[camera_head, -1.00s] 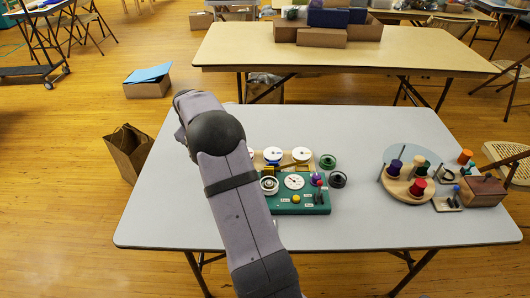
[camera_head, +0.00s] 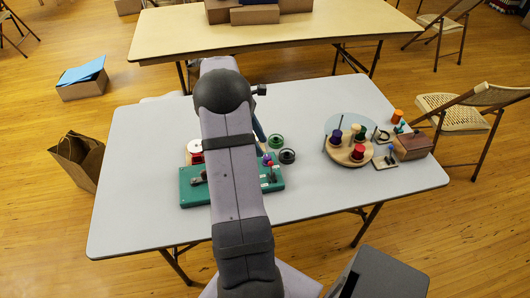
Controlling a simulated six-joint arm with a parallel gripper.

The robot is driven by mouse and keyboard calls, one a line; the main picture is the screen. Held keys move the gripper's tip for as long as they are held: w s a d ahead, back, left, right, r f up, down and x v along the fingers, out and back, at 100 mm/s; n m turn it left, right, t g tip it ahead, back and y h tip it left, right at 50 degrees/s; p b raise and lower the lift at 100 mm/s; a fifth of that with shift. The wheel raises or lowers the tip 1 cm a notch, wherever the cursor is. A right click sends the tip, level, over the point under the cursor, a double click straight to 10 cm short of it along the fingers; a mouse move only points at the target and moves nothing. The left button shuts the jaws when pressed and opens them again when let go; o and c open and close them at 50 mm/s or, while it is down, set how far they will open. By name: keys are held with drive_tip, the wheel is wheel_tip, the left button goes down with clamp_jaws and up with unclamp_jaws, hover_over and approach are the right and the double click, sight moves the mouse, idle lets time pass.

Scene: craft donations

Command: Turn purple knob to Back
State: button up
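A green board (camera_head: 194,192) lies on the grey table, with its middle hidden behind my arm. At its right part, right beside my arm, stand small upright levers or knobs. One with a purple-looking top (camera_head: 266,159) stands close to a red one (camera_head: 270,164). They are too small to tell which way the purple one points or whether anything touches it. My arm reaches over the board from the front. My gripper is hidden behind the arm, so its fingers do not show.
Green (camera_head: 276,141) and black (camera_head: 287,156) spools stand behind the board. A round wooden tray (camera_head: 350,161) with coloured spools, a small peg board (camera_head: 386,161) and a brown box (camera_head: 412,146) stand to the right. The table's left and front parts are clear.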

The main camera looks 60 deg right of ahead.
sight(267, 157)
drive_tip(key=shift+x, duration=2.85)
drive_tip(key=shift+c, duration=0.4)
clamp_jaws()
